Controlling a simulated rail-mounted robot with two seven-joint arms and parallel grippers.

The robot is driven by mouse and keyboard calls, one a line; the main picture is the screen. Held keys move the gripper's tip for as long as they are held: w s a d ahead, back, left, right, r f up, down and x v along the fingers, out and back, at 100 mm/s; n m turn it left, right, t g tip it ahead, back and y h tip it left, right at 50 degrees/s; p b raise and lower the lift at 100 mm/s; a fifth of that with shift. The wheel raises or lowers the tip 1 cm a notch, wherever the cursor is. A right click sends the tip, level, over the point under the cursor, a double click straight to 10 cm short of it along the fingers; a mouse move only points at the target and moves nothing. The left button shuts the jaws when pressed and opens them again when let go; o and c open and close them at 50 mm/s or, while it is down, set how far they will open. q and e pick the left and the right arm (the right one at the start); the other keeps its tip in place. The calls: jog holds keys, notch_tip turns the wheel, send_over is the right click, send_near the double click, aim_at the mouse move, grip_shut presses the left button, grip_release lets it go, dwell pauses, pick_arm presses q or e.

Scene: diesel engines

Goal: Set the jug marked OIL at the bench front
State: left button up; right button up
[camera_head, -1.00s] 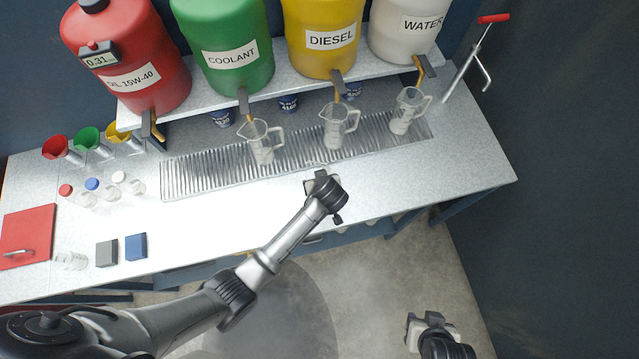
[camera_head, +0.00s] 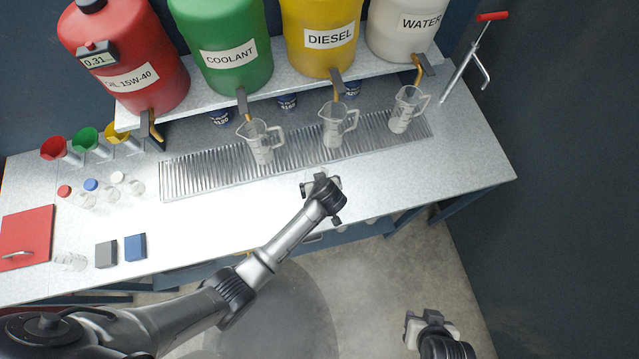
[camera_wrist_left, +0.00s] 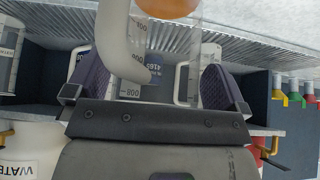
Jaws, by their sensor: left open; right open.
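Three clear measuring jugs with pale handles stand on the ribbed drip tray (camera_head: 185,180): a left jug (camera_head: 261,150), a middle jug (camera_head: 333,133) and a right jug (camera_head: 402,118). I cannot read an OIL mark on any of them. My left gripper (camera_head: 320,186) is over the bench front (camera_head: 385,185), just in front of the tray, below the middle jug in the picture. Its open fingers (camera_wrist_left: 150,85) show in the left wrist view, with a jug's pale handle (camera_wrist_left: 114,40) close ahead. My right gripper (camera_head: 416,327) is open and empty, off the bench at the bottom.
Red, green, yellow and white drums stand on the shelf (camera_head: 205,97) with taps above the tray. Funnels, small capped bottles, a red board (camera_head: 27,232), a grey block (camera_head: 106,254) and a blue block (camera_head: 135,248) occupy the left. The bench's front right is clear.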

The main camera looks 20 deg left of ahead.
pick_arm(q)
jog(key=v, duration=1.2)
jog(key=shift+r, duration=0.15)
jog(key=s+a+r+m+g+h, duration=0.1)
jog(key=s+a+m, duration=0.3)
jog(key=s, duration=0.7)
jog(key=s+a+r+m+h, duration=0.2)
jog(key=s+a+m, duration=0.2)
jog(key=s+a, duration=0.4)
jog(key=s, duration=0.3)
jog(key=shift+s+a+m+g+h, duration=0.2)
jog(key=shift+a+m+g+h, duration=0.2)
jog(key=shift+r+p, duration=1.15)
jog(key=shift+r, duration=0.05)
